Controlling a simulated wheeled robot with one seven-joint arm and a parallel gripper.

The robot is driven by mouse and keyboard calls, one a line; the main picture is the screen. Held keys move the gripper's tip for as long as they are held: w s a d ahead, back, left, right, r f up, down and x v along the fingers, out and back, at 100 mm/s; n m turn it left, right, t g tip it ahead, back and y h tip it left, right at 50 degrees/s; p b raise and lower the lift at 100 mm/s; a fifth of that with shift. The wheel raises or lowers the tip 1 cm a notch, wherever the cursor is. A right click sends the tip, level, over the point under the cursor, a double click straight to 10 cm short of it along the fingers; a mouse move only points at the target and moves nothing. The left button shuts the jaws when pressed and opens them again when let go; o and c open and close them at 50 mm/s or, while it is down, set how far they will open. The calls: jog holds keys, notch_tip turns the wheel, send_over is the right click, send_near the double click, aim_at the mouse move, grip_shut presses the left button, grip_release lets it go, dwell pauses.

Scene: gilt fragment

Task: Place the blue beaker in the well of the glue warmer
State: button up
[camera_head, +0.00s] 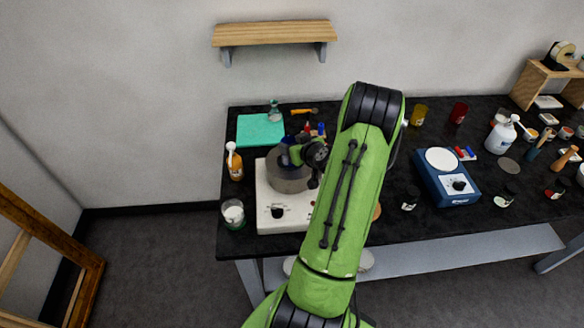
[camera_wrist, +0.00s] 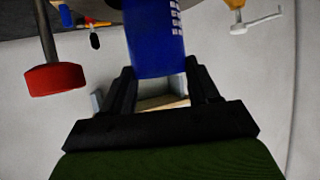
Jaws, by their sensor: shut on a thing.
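The blue beaker (camera_wrist: 155,38) with white markings stands between my gripper's two black fingers (camera_wrist: 160,85) in the wrist view. My gripper is shut on it. In the head view, my gripper (camera_head: 296,155) is over the back of the glue warmer, a white box (camera_head: 290,215) with a dark knob and a grey round well (camera_head: 290,183). A bit of the blue beaker (camera_head: 284,158) shows at the well's back rim. My green arm hides part of the warmer. I cannot tell whether the beaker's base is inside the well or above it.
A teal mat (camera_head: 258,130) lies behind the warmer. An orange bottle (camera_head: 234,163) and a white-filled jar (camera_head: 233,213) stand close on its left. A blue hotplate (camera_head: 445,178) and several bottles are to the right. A wall shelf (camera_head: 274,34) hangs above.

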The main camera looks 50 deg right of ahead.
notch_tip(320, 180, down, 7)
jog(key=shift+d+r, duration=0.1)
jog(key=shift+r, duration=0.05)
jog(key=shift+f, duration=0.2)
